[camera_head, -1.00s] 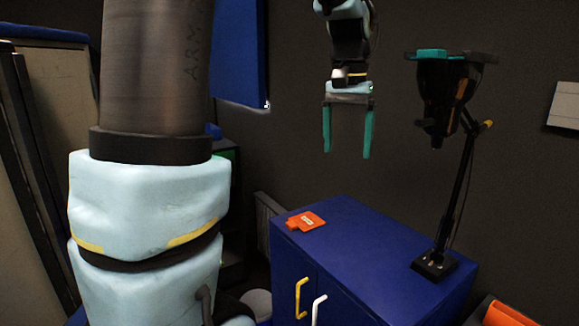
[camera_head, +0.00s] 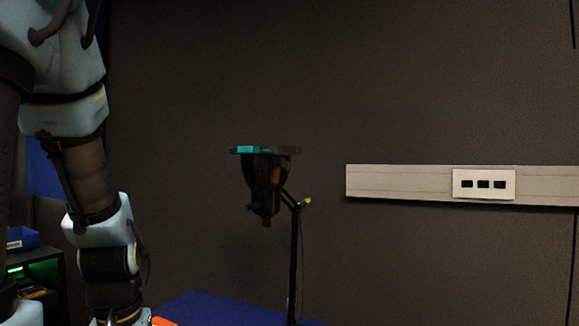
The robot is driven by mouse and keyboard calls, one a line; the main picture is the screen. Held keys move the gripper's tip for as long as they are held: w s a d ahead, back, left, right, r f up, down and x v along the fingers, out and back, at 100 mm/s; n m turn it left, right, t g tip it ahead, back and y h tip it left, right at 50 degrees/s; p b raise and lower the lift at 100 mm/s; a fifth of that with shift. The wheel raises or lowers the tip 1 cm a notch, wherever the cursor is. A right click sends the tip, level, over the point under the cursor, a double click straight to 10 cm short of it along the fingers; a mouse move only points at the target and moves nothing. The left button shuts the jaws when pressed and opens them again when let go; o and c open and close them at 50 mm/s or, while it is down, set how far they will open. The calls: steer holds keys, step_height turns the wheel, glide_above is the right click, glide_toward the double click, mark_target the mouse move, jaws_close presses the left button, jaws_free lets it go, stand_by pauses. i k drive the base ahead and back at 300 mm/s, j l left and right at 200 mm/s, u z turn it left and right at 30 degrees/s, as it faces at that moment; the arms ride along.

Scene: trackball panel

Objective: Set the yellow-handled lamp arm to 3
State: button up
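The black desk lamp (camera_head: 265,185) is near the middle of the view, with a teal piece on top of its head. Its thin arm (camera_head: 294,265) rises nearly upright from below to a joint just right of the head. The small yellow handle (camera_head: 307,201) is at that joint. The lamp's base is below the picture edge. No numbers or scale marks can be read on the lamp. My arm hangs at the left, and its gripper is cut off below the picture, so its fingers are hidden.
The blue cabinet top (camera_head: 215,309) shows at the bottom, with part of an orange object (camera_head: 163,321) on it. A pale wall rail (camera_head: 400,182) with a three-socket plate (camera_head: 483,184) is at the right. A blue bin (camera_head: 22,239) stands at the far left.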

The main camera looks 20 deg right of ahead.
mark_target(292, 292)
steer(key=j+z, duration=0.1)
steer(key=z, duration=0.55)
